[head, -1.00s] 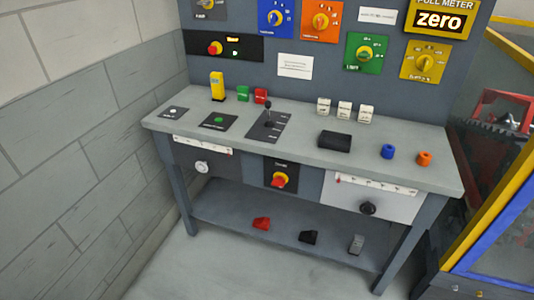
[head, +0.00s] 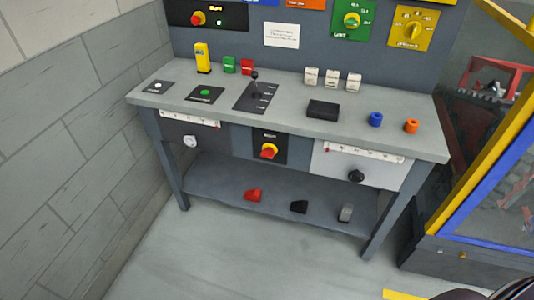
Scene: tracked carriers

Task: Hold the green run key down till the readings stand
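A green round key (head: 205,93) sits in a black plate on the left part of the grey bench top. A green block (head: 230,65) with small lettering stands behind it, beside a red block (head: 247,67). The lettering is too small to tell which green thing is the run key. A black panel (head: 208,15) on the back board carries a red and yellow knob and a small lit display, too small to read. Neither gripper shows. A dark curved shape at the bottom right corner may be part of me.
The bench (head: 290,110) carries a lever plate (head: 256,96), a yellow upright piece (head: 203,58), a black box (head: 323,109), and blue (head: 375,120) and orange (head: 411,126) rings. A blue and yellow framed cage (head: 470,210) stands right.

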